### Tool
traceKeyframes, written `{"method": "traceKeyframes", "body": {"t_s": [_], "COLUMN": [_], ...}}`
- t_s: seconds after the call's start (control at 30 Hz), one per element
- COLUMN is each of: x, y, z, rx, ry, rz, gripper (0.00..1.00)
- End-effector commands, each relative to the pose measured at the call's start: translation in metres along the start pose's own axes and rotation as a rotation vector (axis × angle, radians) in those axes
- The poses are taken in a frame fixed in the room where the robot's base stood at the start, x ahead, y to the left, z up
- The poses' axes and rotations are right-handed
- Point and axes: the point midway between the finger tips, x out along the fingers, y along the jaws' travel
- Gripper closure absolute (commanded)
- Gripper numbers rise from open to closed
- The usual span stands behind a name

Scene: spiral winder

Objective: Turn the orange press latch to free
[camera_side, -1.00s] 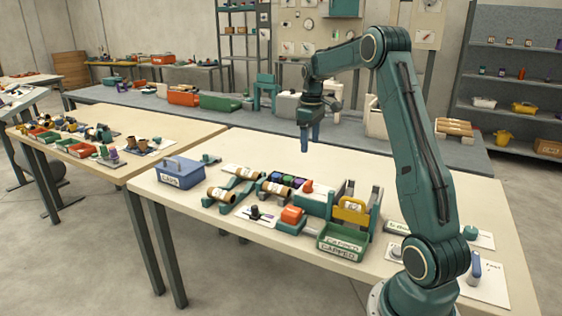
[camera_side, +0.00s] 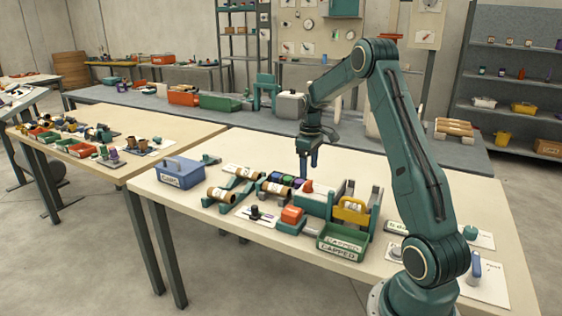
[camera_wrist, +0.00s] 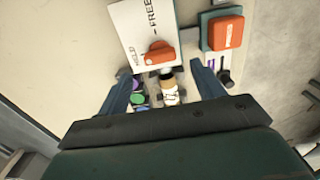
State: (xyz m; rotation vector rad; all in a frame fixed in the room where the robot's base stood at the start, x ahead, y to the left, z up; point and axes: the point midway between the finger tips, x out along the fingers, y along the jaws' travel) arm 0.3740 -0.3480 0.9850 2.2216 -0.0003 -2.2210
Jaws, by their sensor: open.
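The orange press latch (camera_wrist: 161,53) sits on a white card (camera_wrist: 137,22) lettered with FREE and a second word that looks like HOLD. In the side view the orange latch (camera_side: 307,186) is just below my gripper (camera_side: 308,165). My gripper is open, pointing down, above the latch and apart from it. In the wrist view my gripper (camera_wrist: 164,77) has one finger on each side, with the latch ahead between them. I cannot tell for sure which word the latch points to.
A larger orange block (camera_wrist: 226,32) on a teal base stands beside the card. A cardboard tube (camera_wrist: 169,87) with a printed label lies near the latch. Coloured caps (camera_wrist: 138,98) sit in a row. A green CAPPED bin (camera_side: 342,243) and a blue CAPS box (camera_side: 181,172) stand on the table.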

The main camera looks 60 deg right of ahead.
Motion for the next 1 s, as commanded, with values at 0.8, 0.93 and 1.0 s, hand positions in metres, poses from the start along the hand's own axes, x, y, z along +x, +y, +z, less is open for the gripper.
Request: {"method": "traceKeyframes", "body": {"t_s": [0.8, 0.93, 1.0], "x": [0.049, 0.049, 0.049], "y": [0.000, 0.000, 0.000], "z": [0.000, 0.000, 0.000], "rx": [0.000, 0.000, 0.000], "ry": [0.000, 0.000, 0.000], "rz": [0.000, 0.000, 0.000], "gripper": [0.37, 0.62, 0.76]}}
